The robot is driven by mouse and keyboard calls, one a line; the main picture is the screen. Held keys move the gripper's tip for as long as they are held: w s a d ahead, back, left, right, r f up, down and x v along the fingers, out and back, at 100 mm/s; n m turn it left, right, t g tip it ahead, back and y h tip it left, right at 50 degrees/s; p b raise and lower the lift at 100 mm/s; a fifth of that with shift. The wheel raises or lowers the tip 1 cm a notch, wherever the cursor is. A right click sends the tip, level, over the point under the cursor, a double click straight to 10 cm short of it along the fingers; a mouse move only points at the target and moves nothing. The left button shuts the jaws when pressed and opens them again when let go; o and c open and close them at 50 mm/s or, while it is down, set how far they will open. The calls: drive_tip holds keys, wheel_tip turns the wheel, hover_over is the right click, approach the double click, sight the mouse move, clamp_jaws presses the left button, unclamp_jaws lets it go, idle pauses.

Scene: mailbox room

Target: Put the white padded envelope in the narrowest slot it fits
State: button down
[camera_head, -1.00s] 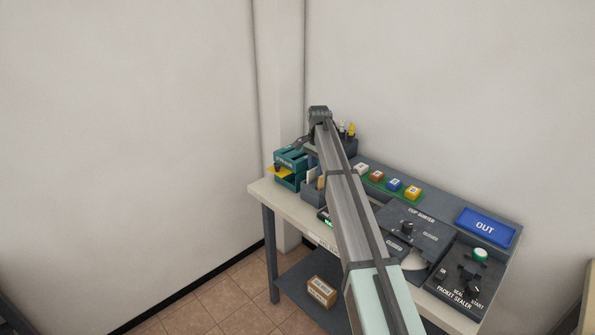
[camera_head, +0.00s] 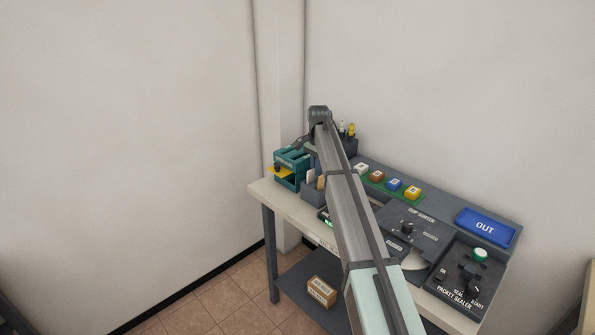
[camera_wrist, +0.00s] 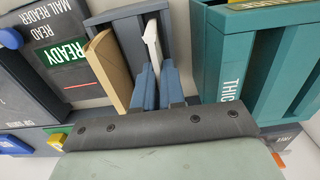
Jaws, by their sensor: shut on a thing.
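The white padded envelope (camera_wrist: 152,42) stands on edge in a grey rack (camera_wrist: 125,13), seen nearly edge-on in the wrist view. My gripper (camera_wrist: 156,68) has its blue fingers on either side of it and is shut on it. The envelope's lower part is hidden. In the head view the teal box (camera_head: 291,160) is at the bench's left end, and my arm hides the fingertips.
A brown envelope (camera_wrist: 104,65) stands in the rack just left of my fingers. The mail reader (camera_wrist: 60,45) shows READY. A yellow piece (camera_head: 280,171) sticks out at the teal box. Coloured blocks (camera_head: 395,185) and a blue OUT tray (camera_head: 485,227) lie to the right.

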drive_tip(key=shift+r, duration=0.15)
drive_tip(key=shift+r, duration=2.1)
drive_tip(key=shift+d+r, duration=0.1)
